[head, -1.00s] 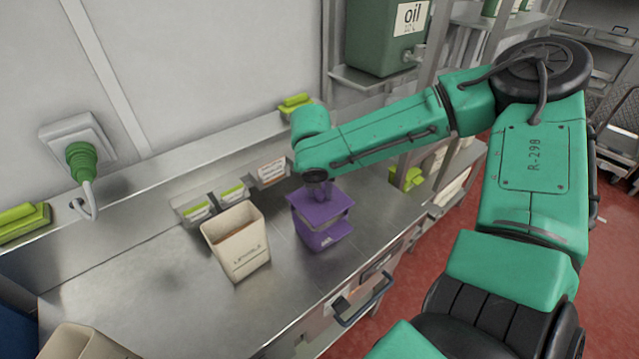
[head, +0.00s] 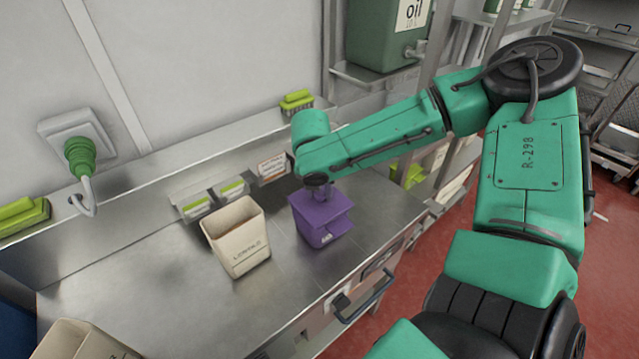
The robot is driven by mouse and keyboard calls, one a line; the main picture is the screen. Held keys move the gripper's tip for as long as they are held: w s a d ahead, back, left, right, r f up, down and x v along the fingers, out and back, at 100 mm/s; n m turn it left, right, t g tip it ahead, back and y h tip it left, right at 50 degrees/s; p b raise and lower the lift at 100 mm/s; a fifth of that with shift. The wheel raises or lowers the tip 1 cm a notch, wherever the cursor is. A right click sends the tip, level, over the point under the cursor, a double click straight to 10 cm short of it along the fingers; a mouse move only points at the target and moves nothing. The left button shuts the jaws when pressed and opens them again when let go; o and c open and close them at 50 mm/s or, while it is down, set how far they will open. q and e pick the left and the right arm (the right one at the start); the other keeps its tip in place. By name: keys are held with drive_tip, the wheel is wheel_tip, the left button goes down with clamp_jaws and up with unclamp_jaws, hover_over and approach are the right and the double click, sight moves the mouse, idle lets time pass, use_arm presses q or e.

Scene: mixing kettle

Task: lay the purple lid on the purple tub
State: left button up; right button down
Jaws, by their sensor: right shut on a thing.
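The purple tub (head: 316,236) stands on the steel counter, to the right of the cream tub. The purple lid (head: 332,207) is at the top of the tub, its right part reaching out past the tub's front wall. I cannot tell whether it rests flat on the rim or is held just over it. My right gripper (head: 319,191) points down from above and is shut on the lid; its fingertips are small and partly hidden by the wrist. My left gripper is out of view.
An open cream tub (head: 238,238) stands close to the left. Another cream container (head: 82,342) is at the lower left edge. Small labelled holders (head: 213,200) line the back ledge, with a green brush (head: 297,101) above.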

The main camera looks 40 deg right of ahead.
drive_tip(key=shift+f, duration=0.35)
idle(0.3)
unclamp_jaws()
drive_tip(key=p+v, duration=0.7)
drive_tip(key=shift+r, duration=0.1)
idle(0.7)
idle(0.4)
